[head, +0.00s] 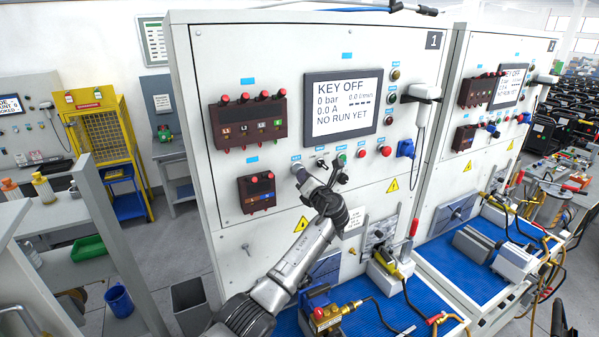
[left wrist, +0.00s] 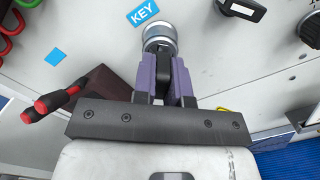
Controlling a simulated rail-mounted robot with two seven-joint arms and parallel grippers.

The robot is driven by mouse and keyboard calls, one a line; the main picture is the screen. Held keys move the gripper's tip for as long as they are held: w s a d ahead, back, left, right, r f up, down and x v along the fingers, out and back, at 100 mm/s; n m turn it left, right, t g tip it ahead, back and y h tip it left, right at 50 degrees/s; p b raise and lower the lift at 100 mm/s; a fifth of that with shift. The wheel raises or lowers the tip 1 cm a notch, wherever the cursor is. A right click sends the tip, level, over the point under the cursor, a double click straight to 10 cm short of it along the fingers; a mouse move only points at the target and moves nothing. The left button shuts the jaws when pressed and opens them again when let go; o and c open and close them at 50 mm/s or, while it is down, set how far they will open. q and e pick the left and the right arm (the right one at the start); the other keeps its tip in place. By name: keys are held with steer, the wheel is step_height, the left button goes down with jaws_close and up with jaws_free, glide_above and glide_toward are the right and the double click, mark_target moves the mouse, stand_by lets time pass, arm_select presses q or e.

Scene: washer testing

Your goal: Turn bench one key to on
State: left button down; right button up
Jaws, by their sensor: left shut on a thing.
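Bench one (head: 205,60) is a tall white panel marked 1. Its display (head: 343,103) reads KEY OFF, 0 bar, 0.0 A, NO RUN YET. My left gripper (head: 299,171) is at the panel below the display and largely covers the key switch in the head view. In the left wrist view, the purple fingers of my gripper (left wrist: 165,75) are shut on the black key (left wrist: 161,62). The key stands in a round metal collar (left wrist: 159,37), beside a blue KEY label (left wrist: 143,12). My right gripper is not in view.
A black-handled switch (left wrist: 242,9) is close to the right of the key. A brown terminal block (head: 257,192) with red plugs is at lower left. Below lies a blue work mat (head: 405,312) with fittings. A second bench (head: 490,150) stands at right.

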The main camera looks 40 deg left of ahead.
arm_select(q)
steer(key=shift+m, duration=1.3)
steer(key=shift+a+r+m, duration=0.1)
steer(key=shift+m, duration=0.2)
steer(key=shift+r+m, duration=0.3)
steer(key=shift+m, duration=0.3)
steer(key=shift+f+m, duration=0.2)
steer(key=shift+m, duration=0.1)
steer(key=shift+r, duration=0.15)
steer(key=shift+m, duration=0.6)
steer(key=shift+f+h, duration=0.2)
steer(key=shift+h, duration=0.1)
